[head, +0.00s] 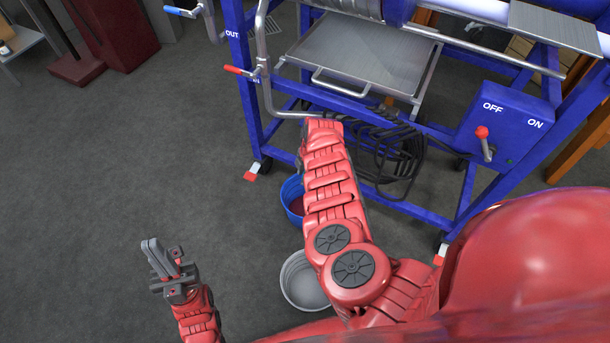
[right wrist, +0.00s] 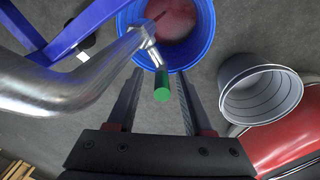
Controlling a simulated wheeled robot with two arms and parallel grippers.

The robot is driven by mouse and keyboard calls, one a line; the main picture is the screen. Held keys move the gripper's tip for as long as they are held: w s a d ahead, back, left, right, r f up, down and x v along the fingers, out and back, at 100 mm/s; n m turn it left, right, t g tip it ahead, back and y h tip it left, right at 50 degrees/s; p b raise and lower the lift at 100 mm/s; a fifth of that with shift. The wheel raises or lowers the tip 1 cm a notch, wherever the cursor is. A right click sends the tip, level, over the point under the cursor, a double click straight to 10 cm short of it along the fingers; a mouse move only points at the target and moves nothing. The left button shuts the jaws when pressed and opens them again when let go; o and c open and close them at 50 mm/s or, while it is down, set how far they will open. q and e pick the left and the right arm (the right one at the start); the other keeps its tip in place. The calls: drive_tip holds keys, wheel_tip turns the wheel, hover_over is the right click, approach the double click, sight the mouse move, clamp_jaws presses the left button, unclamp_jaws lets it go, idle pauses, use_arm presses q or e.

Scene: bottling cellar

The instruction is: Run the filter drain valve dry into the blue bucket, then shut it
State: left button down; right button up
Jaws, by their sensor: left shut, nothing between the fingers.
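The drain valve's green handle (right wrist: 162,86) sits at the end of a metal pipe fitting (right wrist: 148,48) in the right wrist view. My right gripper (right wrist: 155,85) is open, with the handle showing between its fingers, no clear contact. It is hidden in the head view. The blue bucket (head: 289,192) stands on the floor, partly behind my right arm. In the wrist view the blue bucket (right wrist: 207,45) holds reddish liquid. A thin dark red streak shows by the pipe; I cannot tell if it is flowing. My left gripper (head: 152,256) is shut and empty, over bare floor.
A grey bucket (head: 296,290) stands nearer, beside my right arm. A coiled black cable (head: 400,160) hangs below.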

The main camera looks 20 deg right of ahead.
drive_tip(key=shift+r, duration=0.1)
drive_tip(key=shift+s+r+p, duration=0.1)
drive_tip(key=shift+r+p, duration=0.2)
wheel_tip(320, 180, up, 16)
drive_tip(key=s+d+p, duration=0.1)
drive_tip(key=d+p, duration=0.1)
drive_tip(key=p, duration=0.5)
drive_tip(key=shift+s+r+p, duration=0.2)
drive_tip(key=shift+s+p, duration=0.2)
